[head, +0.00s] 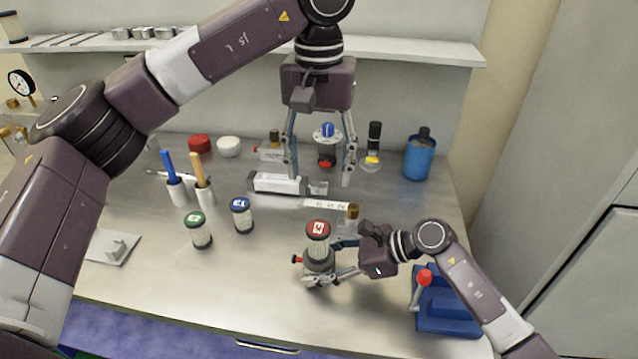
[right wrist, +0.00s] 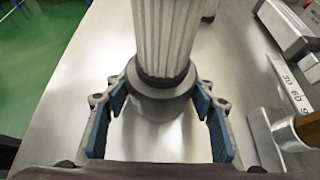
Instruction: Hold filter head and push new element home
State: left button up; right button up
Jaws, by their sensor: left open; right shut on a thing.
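The filter head (head: 318,262) is a grey body with a red knob on its left side, standing upright at the front middle of the bench. The element (head: 317,240), pale and ribbed with a red cap, stands upright in its top. How deep it sits is unclear. My right gripper (head: 333,261) is shut on the filter head from the right. In the right wrist view its blue-padded fingers flank the dark grey head (right wrist: 158,102), with the ribbed element (right wrist: 166,35) rising above. My left gripper (head: 320,181) is open and empty, pointing down behind and above the element.
Green-capped (head: 198,230) and blue-capped (head: 241,215) elements stand to the left. A metal cylinder block (head: 270,183) and a blue-topped fitting (head: 327,147) are near my left fingers. A blue clamp (head: 445,305) stands front right. The front left bench is mostly clear.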

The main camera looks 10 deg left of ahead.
jog(key=shift+s+d+f, duration=0.1)
jog(key=shift+f, duration=0.2)
jog(key=o, duration=1.2)
jog(key=shift+r, duration=0.2)
jog(key=shift+c, duration=0.2)
